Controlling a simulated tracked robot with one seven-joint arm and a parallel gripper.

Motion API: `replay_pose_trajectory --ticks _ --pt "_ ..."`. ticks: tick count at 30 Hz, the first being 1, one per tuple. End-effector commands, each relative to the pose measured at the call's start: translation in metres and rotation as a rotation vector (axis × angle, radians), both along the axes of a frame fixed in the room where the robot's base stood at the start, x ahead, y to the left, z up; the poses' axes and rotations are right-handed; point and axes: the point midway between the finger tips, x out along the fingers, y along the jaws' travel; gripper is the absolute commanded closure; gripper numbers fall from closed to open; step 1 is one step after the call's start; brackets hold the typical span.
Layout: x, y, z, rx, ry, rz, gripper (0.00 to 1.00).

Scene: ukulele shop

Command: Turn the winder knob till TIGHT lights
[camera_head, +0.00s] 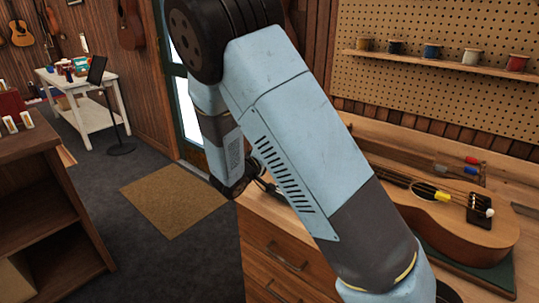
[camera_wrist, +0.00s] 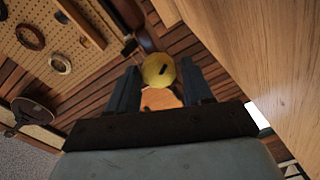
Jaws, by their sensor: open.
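In the wrist view a round yellow knob (camera_wrist: 158,70) with a dark mark on its face shows between the two fingertips of my gripper (camera_wrist: 159,67). The fingers are apart, one on each side of the knob in the picture, with no clear contact. I cannot tell whether the knob is fully between them in depth. An orange-brown wooden piece (camera_wrist: 160,99) shows just below the knob. In the head view my arm hides the knob and most of my gripper. No TIGHT light can be made out in either view.
A ukulele (camera_head: 450,221) lies on a green mat (camera_head: 462,270) on the wooden bench at right, with a yellow-handled tool on it. A pegboard (camera_head: 440,30) with a spool shelf (camera_head: 436,58) stands behind. Open floor with a tan mat (camera_head: 172,196) lies left of the bench.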

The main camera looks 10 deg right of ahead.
Motion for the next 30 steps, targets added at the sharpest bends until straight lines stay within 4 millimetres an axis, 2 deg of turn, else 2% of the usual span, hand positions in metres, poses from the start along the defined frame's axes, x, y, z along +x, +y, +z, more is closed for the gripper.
replay_pose_trajectory --ticks 5,18,24,30 --pt "-0.015 0.016 0.001 0.001 0.0 0.003 0.5" --pt "-0.076 0.073 0.003 0.002 0.001 0.003 0.5" --pt "-0.092 0.088 0.004 0.001 0.002 0.001 0.5" --pt "-0.098 0.093 0.004 -0.001 0.002 0.0 0.5"
